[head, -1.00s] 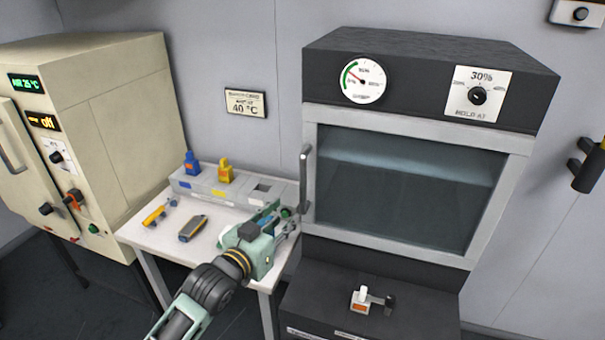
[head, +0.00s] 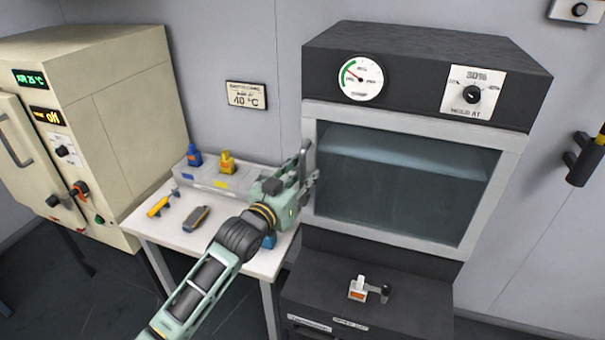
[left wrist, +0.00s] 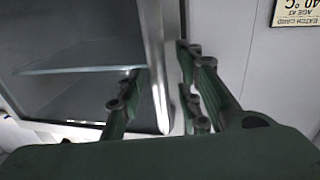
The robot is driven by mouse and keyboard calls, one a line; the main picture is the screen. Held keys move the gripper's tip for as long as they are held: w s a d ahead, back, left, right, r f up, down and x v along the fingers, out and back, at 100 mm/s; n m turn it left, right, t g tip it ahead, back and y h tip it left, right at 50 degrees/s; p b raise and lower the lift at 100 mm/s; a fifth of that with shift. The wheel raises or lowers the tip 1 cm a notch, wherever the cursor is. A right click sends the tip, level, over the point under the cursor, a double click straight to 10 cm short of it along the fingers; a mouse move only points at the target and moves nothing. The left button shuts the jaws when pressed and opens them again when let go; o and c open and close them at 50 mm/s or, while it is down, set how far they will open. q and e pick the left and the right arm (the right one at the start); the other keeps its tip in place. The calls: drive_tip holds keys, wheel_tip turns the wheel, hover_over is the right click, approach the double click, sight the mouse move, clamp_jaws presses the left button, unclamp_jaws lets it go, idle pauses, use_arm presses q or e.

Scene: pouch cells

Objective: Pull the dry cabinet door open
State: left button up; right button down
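The dry cabinet (head: 420,60) is dark with a dial gauge and a 30% knob on top. Its grey-framed glass door (head: 405,185) looks closed. The upright door handle (head: 306,155) is on the door's left side, partly hidden by my left gripper (head: 309,182). In the left wrist view, a pale upright bar (left wrist: 160,60), seemingly the handle or frame edge, stands between the fingers of my left gripper (left wrist: 158,88). The fingers are apart, and I cannot tell whether they touch it. My right gripper is out of view.
A white table (head: 180,237) left of the cabinet carries a grey rack (head: 205,180) with blue and yellow items and loose tools. A beige oven (head: 110,120) stands farther left. A small white-and-orange item (head: 357,289) sits on the ledge below the door.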

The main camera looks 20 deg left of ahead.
use_arm(q)
drive_tip(key=shift+c, duration=0.4)
clamp_jaws()
drive_tip(key=shift+f, duration=0.1)
